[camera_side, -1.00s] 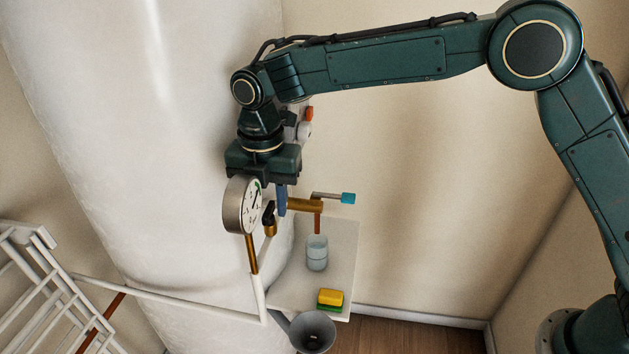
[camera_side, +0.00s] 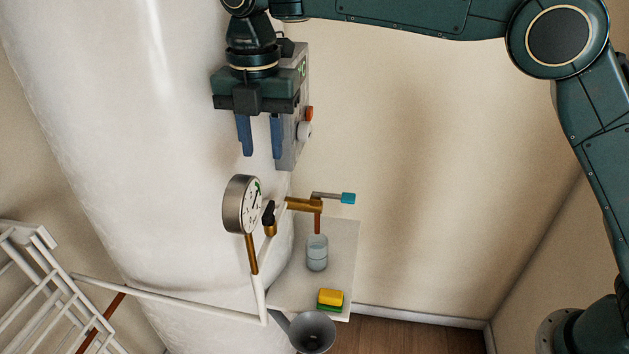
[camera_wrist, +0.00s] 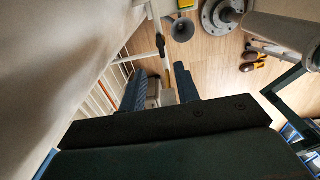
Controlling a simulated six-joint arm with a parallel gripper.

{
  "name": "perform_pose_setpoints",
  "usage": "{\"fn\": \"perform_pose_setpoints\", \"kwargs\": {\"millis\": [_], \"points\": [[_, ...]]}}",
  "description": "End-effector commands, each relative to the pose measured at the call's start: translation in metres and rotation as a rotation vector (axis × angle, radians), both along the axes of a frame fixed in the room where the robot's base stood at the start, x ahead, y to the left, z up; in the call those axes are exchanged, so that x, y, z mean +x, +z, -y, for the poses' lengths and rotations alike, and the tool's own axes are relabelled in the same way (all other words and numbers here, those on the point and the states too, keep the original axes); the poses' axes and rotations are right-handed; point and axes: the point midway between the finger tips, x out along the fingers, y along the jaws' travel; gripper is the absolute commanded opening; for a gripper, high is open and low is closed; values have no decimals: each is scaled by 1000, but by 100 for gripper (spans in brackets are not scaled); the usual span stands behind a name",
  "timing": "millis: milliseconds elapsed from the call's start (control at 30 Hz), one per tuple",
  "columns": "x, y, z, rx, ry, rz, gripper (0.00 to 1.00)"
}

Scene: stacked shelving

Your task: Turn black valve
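The black valve (camera_side: 268,213) is a small dark handle on a brass fitting, just right of the round pressure gauge (camera_side: 241,204) in the side view. My gripper (camera_side: 261,151) points down above the gauge and the valve, apart from both. Its two blue fingers are spread with nothing between them. In the wrist view the spread fingers of my gripper (camera_wrist: 161,75) also show, with pipework beyond them. I cannot tell the valve's exact turn angle.
A brass tap with a blue-tipped lever (camera_side: 347,198) is right of the valve. Below are a glass (camera_side: 317,253), a yellow-green sponge (camera_side: 330,299) and a grey funnel (camera_side: 312,333). A grey control box (camera_side: 294,125) is beside my gripper. A white tank (camera_side: 150,150) fills the left.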

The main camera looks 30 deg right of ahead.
Motion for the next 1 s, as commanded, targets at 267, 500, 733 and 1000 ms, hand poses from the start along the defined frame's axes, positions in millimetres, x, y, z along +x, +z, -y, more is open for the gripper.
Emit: {"fn": "perform_pose_setpoints", "kwargs": {"millis": [267, 500, 733, 1000], "points": [[0, 19, 0, -1, 0, -1, 32], [0, 21, 0, -1, 0, -1, 32], [0, 22, 1, -1, -3, -1, 32], [-6, 36, 20, 12, -112, 19, 32]]}}
